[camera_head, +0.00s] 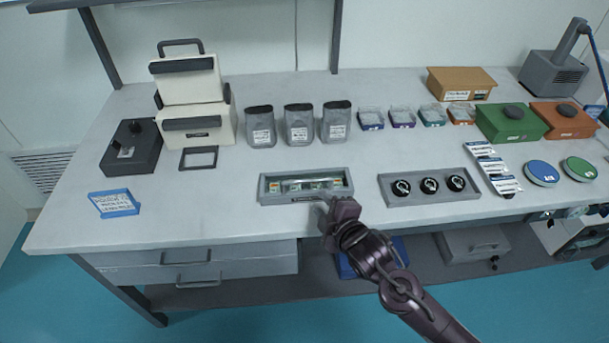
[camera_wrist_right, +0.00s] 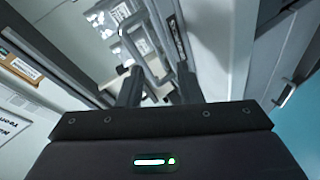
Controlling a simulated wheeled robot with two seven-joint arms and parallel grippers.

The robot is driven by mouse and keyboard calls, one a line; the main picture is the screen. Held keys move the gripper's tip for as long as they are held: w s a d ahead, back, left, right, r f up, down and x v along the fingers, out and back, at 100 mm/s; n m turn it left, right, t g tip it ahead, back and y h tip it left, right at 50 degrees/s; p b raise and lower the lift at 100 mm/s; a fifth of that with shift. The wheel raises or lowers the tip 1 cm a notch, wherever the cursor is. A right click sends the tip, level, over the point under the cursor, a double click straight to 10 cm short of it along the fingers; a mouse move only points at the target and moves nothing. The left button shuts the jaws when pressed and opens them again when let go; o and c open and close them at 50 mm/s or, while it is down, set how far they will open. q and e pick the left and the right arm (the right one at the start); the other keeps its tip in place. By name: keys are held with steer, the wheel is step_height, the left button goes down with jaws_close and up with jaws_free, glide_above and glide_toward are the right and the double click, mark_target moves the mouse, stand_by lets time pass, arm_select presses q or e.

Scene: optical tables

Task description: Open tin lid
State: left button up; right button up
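A grey rectangular tin (camera_head: 306,186) with a clear window sits near the front edge of the bench, with small labelled items visible inside. My right gripper (camera_head: 338,212) is at the tin's front edge, right of its middle. In the right wrist view its two fingers (camera_wrist_right: 160,88) stand apart, with a grey looped handle (camera_wrist_right: 148,58) just beyond and partly between them. I cannot tell whether they touch the handle. The lid looks closed. My left gripper is not in view.
A grey tray (camera_head: 388,190) with three black round parts stands right of the tin. Blue (camera_head: 541,173) and green (camera_head: 579,169) round containers lie further right. Three grey jars (camera_head: 299,125) stand behind.

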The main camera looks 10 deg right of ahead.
mark_target(310, 182)
steer(key=w+n+y, duration=0.1)
steer(key=n, duration=0.1)
steer(key=w+r+n+t, duration=0.1)
steer(key=n, duration=0.1)
steer(key=shift+w+a+y, duration=0.2)
steer(key=shift+w+y, duration=0.1)
steer(key=shift+y, duration=0.1)
steer(key=shift+w+a+t, duration=0.1)
steer(key=shift+w+t, duration=0.2)
steer(key=p+x, duration=0.1)
steer(key=x, duration=0.6)
steer(key=shift+w+a, duration=0.1)
steer(key=shift+a, duration=0.05)
steer(key=shift+c, duration=0.4)
jaws_close()
